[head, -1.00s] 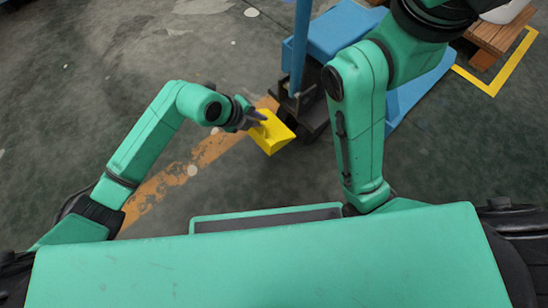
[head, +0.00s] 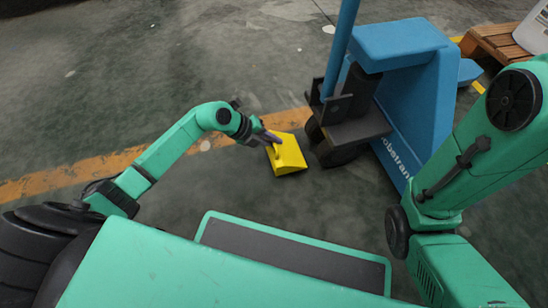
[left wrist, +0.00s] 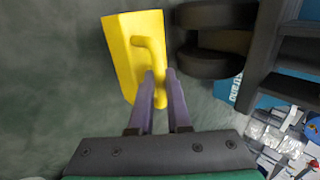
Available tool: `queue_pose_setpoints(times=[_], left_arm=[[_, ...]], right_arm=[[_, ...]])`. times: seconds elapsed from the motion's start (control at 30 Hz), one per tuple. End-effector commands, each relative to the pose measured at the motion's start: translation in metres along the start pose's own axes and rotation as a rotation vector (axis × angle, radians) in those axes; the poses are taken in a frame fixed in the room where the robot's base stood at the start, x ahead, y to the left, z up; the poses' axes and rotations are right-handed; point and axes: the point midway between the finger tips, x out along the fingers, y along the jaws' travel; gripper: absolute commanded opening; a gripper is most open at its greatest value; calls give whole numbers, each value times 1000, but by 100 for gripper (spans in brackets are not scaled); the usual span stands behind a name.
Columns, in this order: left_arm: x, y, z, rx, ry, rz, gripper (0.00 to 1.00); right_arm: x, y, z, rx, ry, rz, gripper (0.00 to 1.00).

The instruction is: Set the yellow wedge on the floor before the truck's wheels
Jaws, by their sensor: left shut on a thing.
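The yellow wedge (head: 291,155) is beside the dark front wheels (head: 335,153) of the blue truck (head: 425,95), with a narrow gap between them. My left gripper (head: 272,139) is shut on the wedge's handle. The left wrist view shows both fingers (left wrist: 160,88) at the yellow handle (left wrist: 152,48), with the wedge's body (left wrist: 122,40) to the left and the stacked black wheels (left wrist: 212,42) close on the right. I cannot tell whether the wedge touches the floor. My right gripper is out of view.
An orange-yellow floor stripe (head: 80,174) runs past the wedge. A wooden pallet (head: 496,42) with a white container (head: 533,30) stands at the top right. The truck's blue handle (head: 341,45) rises beside the wheels.

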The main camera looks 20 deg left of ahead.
Motion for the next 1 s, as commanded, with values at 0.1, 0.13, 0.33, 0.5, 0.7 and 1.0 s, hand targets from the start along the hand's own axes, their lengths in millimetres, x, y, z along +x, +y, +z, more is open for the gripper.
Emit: queue_pose_setpoints(times=[0.1,0.13,0.33,0.5,0.7,1.0], left_arm=[[12,8,1,-1,-3,-6,0],[15,11,1,-1,-2,-6,0],[40,32,1,-1,-2,-6,0],[37,30,1,0,-3,-5,0],[38,32,0,0,-1,-1,46],[36,31,0,0,-1,-1,46]], right_arm=[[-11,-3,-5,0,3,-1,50],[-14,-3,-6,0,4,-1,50],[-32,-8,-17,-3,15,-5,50],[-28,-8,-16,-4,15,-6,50],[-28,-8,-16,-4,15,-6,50],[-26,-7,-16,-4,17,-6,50]])
